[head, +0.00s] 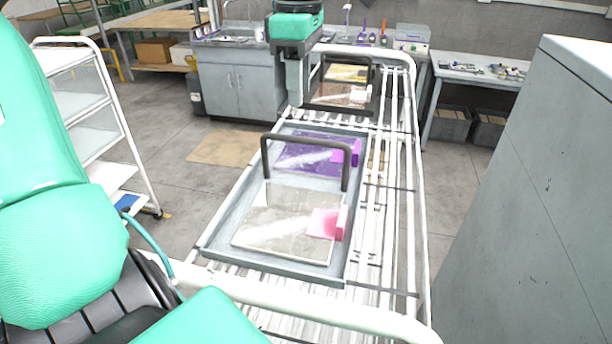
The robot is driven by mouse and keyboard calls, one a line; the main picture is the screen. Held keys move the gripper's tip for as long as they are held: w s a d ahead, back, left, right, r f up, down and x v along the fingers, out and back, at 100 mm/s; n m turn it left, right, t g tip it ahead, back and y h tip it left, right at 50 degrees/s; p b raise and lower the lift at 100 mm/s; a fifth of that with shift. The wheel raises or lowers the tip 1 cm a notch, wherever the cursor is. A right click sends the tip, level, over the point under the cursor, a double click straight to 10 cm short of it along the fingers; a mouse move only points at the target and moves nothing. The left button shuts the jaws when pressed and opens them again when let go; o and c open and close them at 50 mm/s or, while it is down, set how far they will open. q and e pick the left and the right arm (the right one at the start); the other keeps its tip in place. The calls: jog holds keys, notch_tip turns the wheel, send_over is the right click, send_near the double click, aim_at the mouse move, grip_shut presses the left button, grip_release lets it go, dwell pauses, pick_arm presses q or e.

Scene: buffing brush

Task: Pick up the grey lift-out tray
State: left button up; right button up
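The grey lift-out tray (228,214) lies on the white roller rack in the middle of the head view. A dark arched handle (306,143) stands up across its middle. In it lie a purple sheet (295,158) with a pink block at the far end and a clear sheet (275,215) with a pink block at the near end. My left gripper (294,102) points down beyond the tray's far left corner, apart from the handle. Its fingers show edge-on, so I cannot tell whether they are open. My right gripper is not in view.
A second carrier with a dark handle (373,80) sits farther along the rack, close to my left gripper in the picture. White rails (424,220) border the rack. A grey cabinet (545,200) stands at right, a white shelf trolley (128,150) at left. Floor shows between trolley and rack.

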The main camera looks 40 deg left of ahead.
aim_at(304, 140)
pick_arm(q)
notch_tip(304, 140, down, 5)
jog(key=shift+w+p, duration=0.15)
jog(key=shift+p, duration=0.35)
jog(key=shift+d+f+p, duration=0.15)
jog(key=shift+f+p, duration=0.25)
jog(key=shift+p, duration=0.1)
jog(key=f, duration=0.1)
jog(key=f+p, duration=0.2)
jog(key=shift+d+f, duration=0.15)
jog(key=shift+d, duration=0.1)
jog(key=shift+f, duration=0.6)
grip_shut()
